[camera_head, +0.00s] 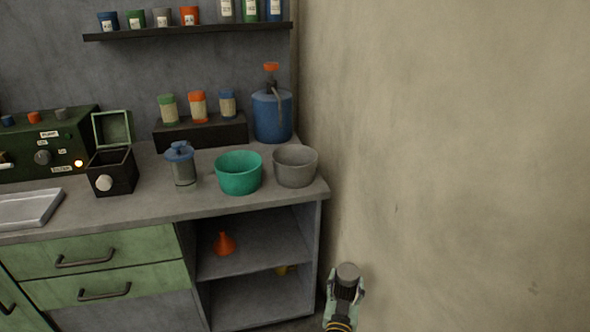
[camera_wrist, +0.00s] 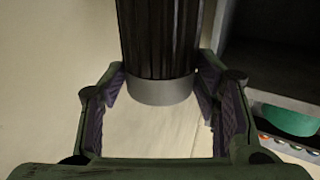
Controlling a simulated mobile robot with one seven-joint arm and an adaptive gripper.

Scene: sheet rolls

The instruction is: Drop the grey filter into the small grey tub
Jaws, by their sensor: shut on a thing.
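The grey filter (camera_head: 348,272) is upright in my gripper (camera_head: 345,288), at the bottom right of the head view, in front of the wall and below the counter top. In the wrist view the filter (camera_wrist: 160,45) has a dark ribbed body and a grey end band, between the two fingers of my gripper (camera_wrist: 160,88). The small grey tub (camera_head: 295,168) stands on the counter's right end, up and left of my gripper. Its opening faces up, and I see nothing in it.
A green tub (camera_head: 239,174) stands just left of the grey tub. A blue jug (camera_head: 272,117) with a red-topped pump is behind them. The wall (camera_head: 450,150) rises close on the right. An open shelf (camera_head: 260,245) with an orange funnel (camera_head: 223,243) is under the counter (camera_head: 140,210).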

